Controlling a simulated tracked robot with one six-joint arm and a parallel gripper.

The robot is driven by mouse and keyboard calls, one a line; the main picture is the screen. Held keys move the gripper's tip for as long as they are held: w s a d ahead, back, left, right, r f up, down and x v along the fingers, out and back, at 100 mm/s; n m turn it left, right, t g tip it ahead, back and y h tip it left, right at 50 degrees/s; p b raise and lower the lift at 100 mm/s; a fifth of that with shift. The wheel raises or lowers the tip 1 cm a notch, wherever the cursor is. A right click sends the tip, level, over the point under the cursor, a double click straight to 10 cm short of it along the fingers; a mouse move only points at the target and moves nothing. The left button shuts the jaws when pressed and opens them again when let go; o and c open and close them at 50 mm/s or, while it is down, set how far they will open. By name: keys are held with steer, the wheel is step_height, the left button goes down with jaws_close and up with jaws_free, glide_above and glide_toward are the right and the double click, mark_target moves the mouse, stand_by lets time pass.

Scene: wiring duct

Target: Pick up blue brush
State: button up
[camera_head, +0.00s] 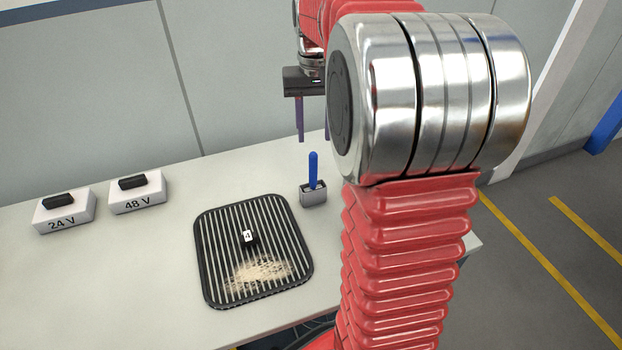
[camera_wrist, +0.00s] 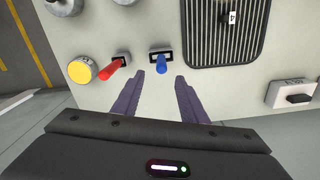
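The blue brush (camera_head: 313,168) stands upright in a small grey holder (camera_head: 313,196) on the table, just right of the black ribbed grate. In the wrist view the blue brush (camera_wrist: 161,65) shows from above, beyond and between my fingertips. My gripper (camera_wrist: 160,82) is open and empty, with its two purple fingers apart. In the head view my gripper (camera_head: 312,138) hangs above the table, higher than the brush, partly hidden behind my arm.
A ribbed grate (camera_head: 215,235) holds a black block marked 4 (camera_head: 249,238) and pale dust (camera_head: 260,272). Boxes marked 24 V (camera_head: 64,212) and 48 V (camera_head: 138,194) stand left. The wrist view shows a red-handled tool (camera_wrist: 110,69) and a yellow button (camera_wrist: 81,70) near the brush.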

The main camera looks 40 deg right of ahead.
mark_target(313, 172)
steer(key=shift+f, duration=4.3)
steer(key=shift+w+a+f, duration=0.1)
steer(key=shift+a+f, duration=0.05)
steer(key=shift+f, duration=2.45)
jaws_close()
